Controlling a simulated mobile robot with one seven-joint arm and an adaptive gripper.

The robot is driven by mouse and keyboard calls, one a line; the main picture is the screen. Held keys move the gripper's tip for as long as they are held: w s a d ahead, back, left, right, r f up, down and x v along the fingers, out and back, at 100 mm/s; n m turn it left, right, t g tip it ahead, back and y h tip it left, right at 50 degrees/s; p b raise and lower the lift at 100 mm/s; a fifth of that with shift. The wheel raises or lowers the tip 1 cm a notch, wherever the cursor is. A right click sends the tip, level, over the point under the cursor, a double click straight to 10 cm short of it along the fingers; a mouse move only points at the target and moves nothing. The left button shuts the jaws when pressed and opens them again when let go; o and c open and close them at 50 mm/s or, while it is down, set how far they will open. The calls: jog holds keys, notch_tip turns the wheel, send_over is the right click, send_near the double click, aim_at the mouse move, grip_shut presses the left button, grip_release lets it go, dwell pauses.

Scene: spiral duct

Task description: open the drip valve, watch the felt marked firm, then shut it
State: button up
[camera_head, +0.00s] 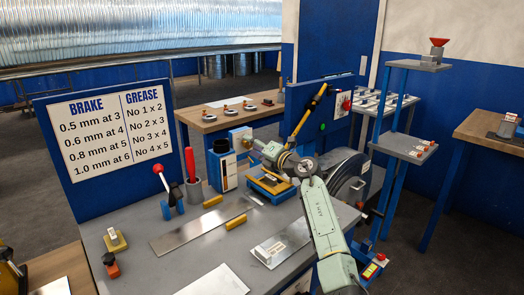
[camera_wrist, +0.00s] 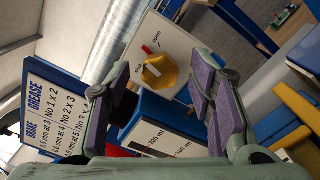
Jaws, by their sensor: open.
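The drip valve's yellow knob (camera_wrist: 160,74) shows in the wrist view on a pale plate, with a red mark at its upper left. Small words that look like "shut" and "open" stand beside it; I cannot tell the exact setting. Below it is a blue reservoir (camera_wrist: 125,103) with a white millilitre scale; it also stands on the bench in the head view (camera_head: 218,165). My gripper (camera_wrist: 161,70) is open, its purple-padded fingers either side of the knob in the picture; contact is unclear. In the head view, my gripper (camera_head: 253,143) is beside the reservoir. No felt reading "firm" is legible.
A blue board (camera_head: 108,178) with brake and grease numbers stands behind the bench (camera_head: 140,262). A red-knobbed lever (camera_head: 162,180), a cup with a red handle (camera_head: 193,190) and metal sheets (camera_head: 203,224) are on the bench.

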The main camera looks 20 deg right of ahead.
jog(key=v, duration=1.1)
jog(key=shift+s, duration=0.25)
